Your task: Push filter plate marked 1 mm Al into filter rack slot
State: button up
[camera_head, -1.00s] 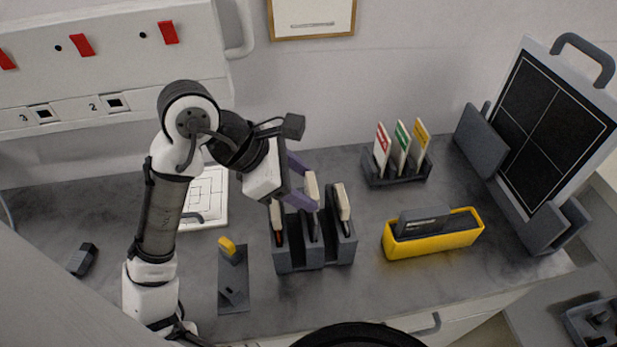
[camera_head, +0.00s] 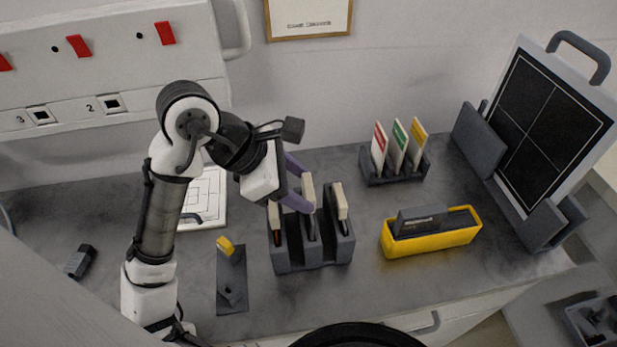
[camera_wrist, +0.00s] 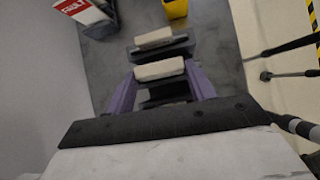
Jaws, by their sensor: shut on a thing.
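The dark grey filter rack (camera_head: 288,262) stands upright on the counter. Three plates with cream top grips stand in or over it. My gripper (camera_head: 297,200) is shut on the cream grip of the middle plate (camera_head: 309,188), its purple fingers on either side. The plate's dark lower part reaches into the middle of the rack; how deep is hard to tell. In the wrist view, the held grip (camera_wrist: 160,69) lies between the fingers. No 1 mm Al marking is readable.
A left plate (camera_head: 274,215) and a right plate (camera_head: 341,202) flank the held one closely. A card holder (camera_head: 384,180), a yellow tray (camera_head: 440,243) and a black panel (camera_head: 545,120) are to the right. A small stand with a yellow top (camera_head: 226,245) is left.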

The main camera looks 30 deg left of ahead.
jog(key=shift+a+f+n+h+p, duration=0.25)
jog(key=shift+a+h+p, duration=0.2)
jog(key=shift+p, duration=0.45)
jog(key=shift+a+f+n+h+p, duration=0.2)
jog(key=shift+a+h+p, duration=0.25)
jog(key=shift+p, duration=0.45)
jog(key=shift+s+d+r+t+p, duration=0.15)
jog(key=shift+r+t+p, duration=0.15)
jog(key=shift+r+p, duration=0.15)
jog(key=shift+c, duration=0.9)
jog(key=shift+d, duration=0.15)
jog(key=shift+d+r, duration=0.15)
jog(key=shift+d, duration=0.05)
jog(key=shift+d+m+p, duration=0.15)
jog(key=shift+m+p, duration=0.1)
jog(key=shift+p, duration=0.25)
jog(key=shift+d+g+y, duration=0.1)
jog(key=shift+g+y, duration=0.2)
jog(key=shift+g, duration=0.1)
jog(key=shift+w+d+f+p, duration=0.2)
jog(key=shift+w+d+p, duration=0.2)
jog(key=shift+w, duration=0.15)
jog(key=c, duration=0.4)
jog(key=shift+r, duration=0.1)
jog(key=shift+w+a, duration=0.1)
jog(key=shift+a, duration=0.1)
